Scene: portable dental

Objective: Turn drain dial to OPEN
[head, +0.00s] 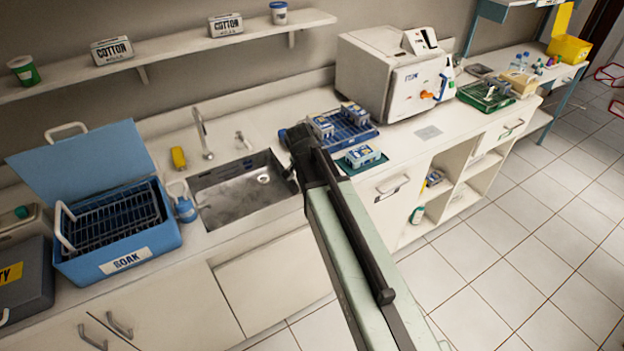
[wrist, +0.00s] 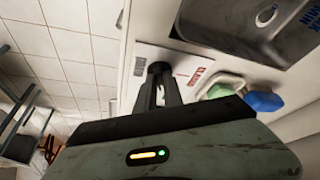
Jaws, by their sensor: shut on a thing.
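In the wrist view, a round black dial (wrist: 160,67) stands on a white plate (wrist: 186,62) with dark and red print, too small to read. My gripper (wrist: 159,82) is shut on the dial, its fingertips meeting at it. The steel sink (wrist: 235,28) lies just beyond the plate at the upper right. In the head view the sink (head: 225,198) is left of my gripper (head: 298,140), and my arm hides the dial and plate. I cannot tell where the dial points.
A green and blue object (wrist: 245,94) lies close beside the plate. In the head view a blue rack (head: 362,140) and a white sterilizer (head: 375,75) stand to the right. A blue SOAK tub (head: 125,262) and a blue bottle (head: 185,208) stand left of the sink.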

